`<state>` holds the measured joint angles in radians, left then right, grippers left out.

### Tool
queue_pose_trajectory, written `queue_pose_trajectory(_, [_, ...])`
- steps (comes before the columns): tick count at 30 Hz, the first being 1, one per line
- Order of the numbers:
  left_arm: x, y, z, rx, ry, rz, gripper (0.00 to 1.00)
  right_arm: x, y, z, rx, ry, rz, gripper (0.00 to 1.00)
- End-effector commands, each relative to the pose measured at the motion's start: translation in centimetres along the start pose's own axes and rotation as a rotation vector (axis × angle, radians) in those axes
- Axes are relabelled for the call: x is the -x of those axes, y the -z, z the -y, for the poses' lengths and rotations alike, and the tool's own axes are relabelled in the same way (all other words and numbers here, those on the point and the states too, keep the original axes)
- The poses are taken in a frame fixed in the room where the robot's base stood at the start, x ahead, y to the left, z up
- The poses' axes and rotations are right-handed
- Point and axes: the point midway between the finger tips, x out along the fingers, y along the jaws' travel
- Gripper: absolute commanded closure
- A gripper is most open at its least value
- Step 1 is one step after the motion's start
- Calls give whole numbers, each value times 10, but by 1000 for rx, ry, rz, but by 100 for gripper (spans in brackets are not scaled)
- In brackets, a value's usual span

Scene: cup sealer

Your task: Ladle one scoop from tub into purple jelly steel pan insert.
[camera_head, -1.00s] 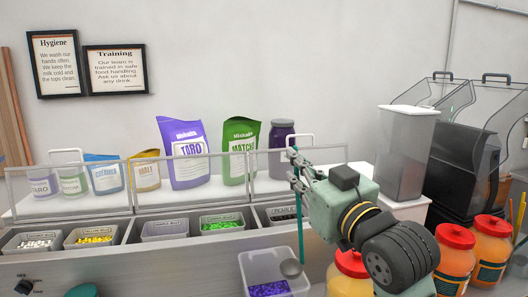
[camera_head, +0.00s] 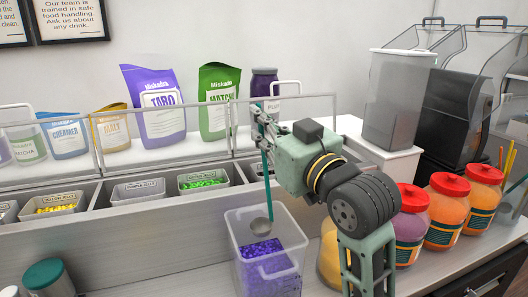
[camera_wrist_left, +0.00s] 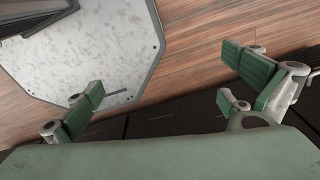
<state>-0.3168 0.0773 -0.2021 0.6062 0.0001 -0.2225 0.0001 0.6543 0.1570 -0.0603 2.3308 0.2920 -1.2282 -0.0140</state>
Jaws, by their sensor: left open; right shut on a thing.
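My right gripper (camera_head: 264,128) is shut on the teal handle of the ladle (camera_head: 268,175), which hangs nearly upright. Its grey steel bowl (camera_head: 260,227) is at the clear tub (camera_head: 237,232), above the purple jelly (camera_head: 272,268); no jelly shows in the bowl. The purple jelly steel pan insert (camera_head: 138,192) sits in the counter row, left of the tub and further back. Its visible inside is grey, with no purple showing. My left gripper (camera_wrist_left: 168,97) is open and empty in the left wrist view, with its fingers wide apart.
A green-filled insert (camera_head: 203,181) and a yellow-filled one (camera_head: 55,205) flank the purple jelly insert. A clear guard (camera_head: 195,130) stands behind the row. Red-lidded jars (camera_head: 445,205) stand right of the tub. A green-lidded container (camera_head: 45,275) is at front left.

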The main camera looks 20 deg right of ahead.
Motion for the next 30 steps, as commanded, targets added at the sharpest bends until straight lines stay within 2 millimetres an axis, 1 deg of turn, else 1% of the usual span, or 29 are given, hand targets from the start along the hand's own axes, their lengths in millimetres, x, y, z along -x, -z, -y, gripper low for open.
queue_pose_trajectory(6, [2, 34, 5, 0, 6, -50, 0, 0, 2, 0, 0, -1, -1, 100])
queue_pose_trajectory(8, [3, 38, 6, 0, 6, -57, 0, 0, 2, 0, 0, -1, -1, 100])
queue_pose_trajectory(11, [2, 36, 6, 0, 6, -54, 0, 0, 2, 0, 0, -1, -1, 100])
queue_pose_trajectory(17, [2, 24, 5, 1, 5, -35, 0, 0, 1, 0, 0, -1, 0, 100])
queue_pose_trajectory(21, [-5, 19, 5, 1, 6, -28, 0, 1, -7, 1, 0, -1, 0, 100])
queue_pose_trajectory(30, [-19, 18, 6, 2, 7, -28, 0, 4, -29, 4, 0, -1, 0, 100])
